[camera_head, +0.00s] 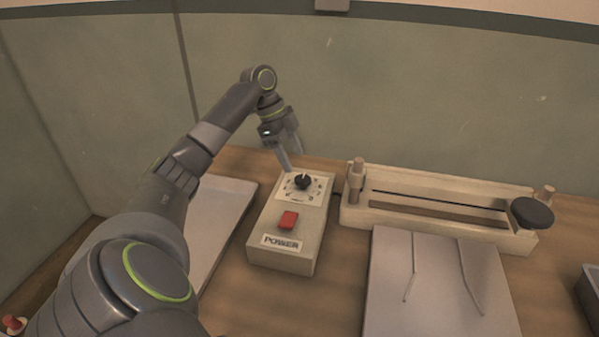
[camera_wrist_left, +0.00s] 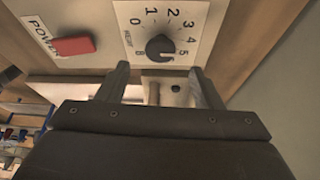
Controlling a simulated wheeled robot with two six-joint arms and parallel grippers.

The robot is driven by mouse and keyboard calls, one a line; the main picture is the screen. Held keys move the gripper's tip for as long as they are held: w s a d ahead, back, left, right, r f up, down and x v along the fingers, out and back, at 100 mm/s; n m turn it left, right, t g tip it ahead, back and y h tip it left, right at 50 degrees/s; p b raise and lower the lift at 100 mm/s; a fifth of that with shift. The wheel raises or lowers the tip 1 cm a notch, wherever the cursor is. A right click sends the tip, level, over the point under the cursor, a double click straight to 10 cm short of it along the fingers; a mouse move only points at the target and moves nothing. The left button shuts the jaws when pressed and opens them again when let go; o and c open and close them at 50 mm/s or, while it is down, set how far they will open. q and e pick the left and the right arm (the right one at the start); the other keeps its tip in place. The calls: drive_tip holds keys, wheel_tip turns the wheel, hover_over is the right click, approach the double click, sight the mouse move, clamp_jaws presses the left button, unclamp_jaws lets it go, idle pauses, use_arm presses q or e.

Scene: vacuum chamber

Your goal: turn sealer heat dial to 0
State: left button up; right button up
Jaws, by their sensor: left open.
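The sealer's control box (camera_head: 277,254) stands on the wooden bench, with a black round heat dial (camera_head: 302,181) on its top. In the left wrist view the dial (camera_wrist_left: 160,48) sits on a white plate with numbers around it, 0 to 5 legible. I cannot clearly tell which number its pointer faces. My left gripper (camera_head: 290,160) is just behind the dial in the head view. In the left wrist view the gripper (camera_wrist_left: 160,78) is open, fingers apart and empty, with the dial beyond and between the tips. I see no contact. My right gripper is not in view.
A red power switch (camera_head: 288,219) is on the same box, near the dial. The long sealer bar unit (camera_head: 430,190) with a black knob (camera_head: 532,213) stands to the right. A grey plate (camera_head: 435,290) lies in front of it. A pale tray (camera_head: 226,215) is left of the box.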

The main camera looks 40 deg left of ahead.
sight(302, 178)
use_arm(q)
drive_tip(key=x, duration=0.6)
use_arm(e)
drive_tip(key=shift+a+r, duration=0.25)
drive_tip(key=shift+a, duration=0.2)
use_arm(q)
drive_tip(key=shift+c, duration=0.3)
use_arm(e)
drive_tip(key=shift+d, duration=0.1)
